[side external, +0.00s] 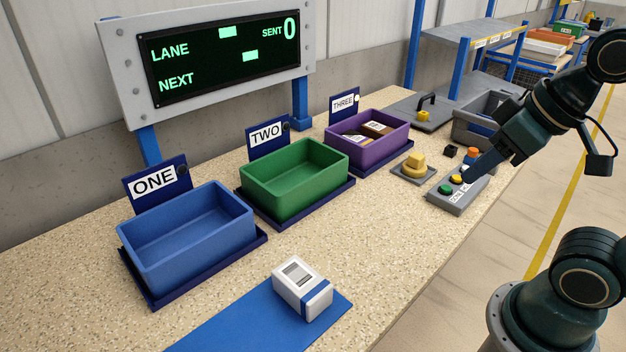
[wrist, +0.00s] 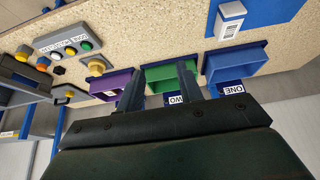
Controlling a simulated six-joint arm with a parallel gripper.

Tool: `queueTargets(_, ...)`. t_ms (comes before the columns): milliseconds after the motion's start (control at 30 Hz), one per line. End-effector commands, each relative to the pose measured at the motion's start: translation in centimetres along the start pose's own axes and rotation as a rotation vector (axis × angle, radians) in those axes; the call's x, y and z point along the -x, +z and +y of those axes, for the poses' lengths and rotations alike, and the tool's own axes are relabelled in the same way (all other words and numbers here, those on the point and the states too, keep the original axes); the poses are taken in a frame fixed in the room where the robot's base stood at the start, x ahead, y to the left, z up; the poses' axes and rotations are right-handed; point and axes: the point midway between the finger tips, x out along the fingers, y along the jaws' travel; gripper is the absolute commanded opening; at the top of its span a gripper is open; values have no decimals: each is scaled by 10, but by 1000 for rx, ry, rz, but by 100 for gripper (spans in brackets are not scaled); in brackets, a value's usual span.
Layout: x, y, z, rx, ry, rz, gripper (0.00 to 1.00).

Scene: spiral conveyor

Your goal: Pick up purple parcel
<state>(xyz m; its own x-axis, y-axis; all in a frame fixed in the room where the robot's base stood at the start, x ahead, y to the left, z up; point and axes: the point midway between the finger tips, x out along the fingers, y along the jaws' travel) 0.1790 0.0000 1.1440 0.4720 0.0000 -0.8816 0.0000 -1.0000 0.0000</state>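A white parcel (side external: 302,287) with a blue band and a label lies on a blue mat (side external: 225,331) at the front; it also shows in the wrist view (wrist: 230,22). No purple parcel shows. The purple bin (side external: 345,153) under sign THREE holds brown and white labelled parcels (side external: 376,129); the bin also shows in the wrist view (wrist: 103,84). My gripper (side external: 478,170) is raised at the right, near the button panel in the picture and well away from the white parcel. In the wrist view its two fingers (wrist: 160,75) are apart with nothing held between them.
A blue bin (side external: 185,254) under ONE and a green bin (side external: 290,193) under TWO look empty. A button panel (side external: 458,192), a yellow knob (side external: 416,163) and a grey crate (side external: 472,131) stand to the right. A display (side external: 225,55) shows SENT 0.

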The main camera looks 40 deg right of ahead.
Motion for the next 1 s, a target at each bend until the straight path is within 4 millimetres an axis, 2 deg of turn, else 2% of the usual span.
queueTargets(333,0,0,0,0,0,0,36)
queueTargets(467,0,0,0,0,0,0,62)
queueTargets(500,0,0,0,0,0,0,65)
queueTargets(833,0,-2,0,0,0,0,65)
queueTargets(1000,0,-13,2,1,3,-6,65)
